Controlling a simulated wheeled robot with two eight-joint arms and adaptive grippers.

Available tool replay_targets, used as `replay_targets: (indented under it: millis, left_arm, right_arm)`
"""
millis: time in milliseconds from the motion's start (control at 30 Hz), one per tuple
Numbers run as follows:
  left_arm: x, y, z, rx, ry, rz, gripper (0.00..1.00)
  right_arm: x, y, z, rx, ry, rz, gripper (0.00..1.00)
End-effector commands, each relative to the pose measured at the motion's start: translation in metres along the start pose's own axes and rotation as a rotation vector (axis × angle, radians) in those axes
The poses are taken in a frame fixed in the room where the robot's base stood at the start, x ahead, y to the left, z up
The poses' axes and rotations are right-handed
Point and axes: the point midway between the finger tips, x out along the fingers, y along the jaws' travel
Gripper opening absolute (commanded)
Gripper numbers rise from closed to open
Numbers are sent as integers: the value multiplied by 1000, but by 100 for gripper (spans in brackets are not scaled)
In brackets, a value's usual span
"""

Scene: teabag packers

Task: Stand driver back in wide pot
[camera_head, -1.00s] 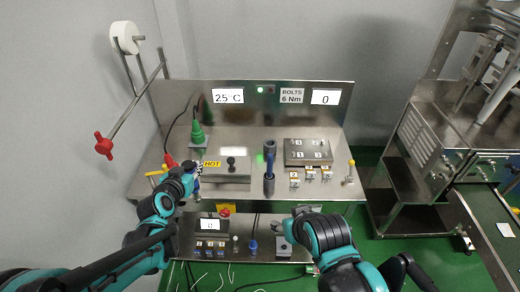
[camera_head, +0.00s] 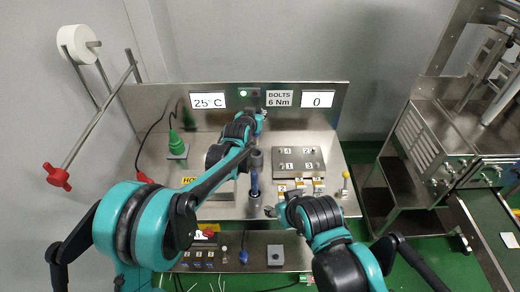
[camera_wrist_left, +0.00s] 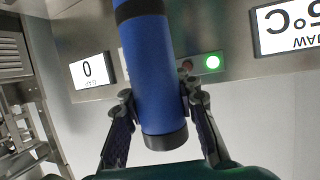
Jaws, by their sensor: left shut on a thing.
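The driver (camera_wrist_left: 155,80) is a blue cylinder with a black band and a black end cap. In the left wrist view my left gripper (camera_wrist_left: 160,112) is shut on it near the capped end. In the head view this gripper (camera_head: 258,118) is in front of the back panel, between the two displays; the driver cannot be made out there. Just below it in the picture stands a dark round pot-like holder (camera_head: 254,157), with a blue upright piece (camera_head: 254,181) in front. I cannot tell which is the wide pot. My right gripper (camera_head: 275,206) is at the bench's front edge, its jaws unclear.
A raised metal plate (camera_head: 298,163) with numbered spots lies right of the holder, with small numbered blocks (camera_head: 300,187) in front. A green cone-shaped thing (camera_head: 176,145) stands at the left. A yellow-topped lever (camera_head: 346,178) is at the right. The back panel (camera_head: 230,112) closes off the rear.

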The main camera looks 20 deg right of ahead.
Motion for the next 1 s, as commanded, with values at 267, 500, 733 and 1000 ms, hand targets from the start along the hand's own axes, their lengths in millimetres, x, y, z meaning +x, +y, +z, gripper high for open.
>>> replay_targets:
  millis: [267,500,733,1000]
  left_arm:
    - [15,0,37,0,1,0,0]
    - [26,-1,65,0,1,0,0]
    - [38,-1,93,0,1,0,0]
    - [38,-1,92,0,1,0,0]
  right_arm:
    - [14,0,10,0,-1,0,52]
    - [22,0,16,0,0,0,52]
    - [32,0,23,0,0,0,52]
    - [31,0,22,0,0,0,52]
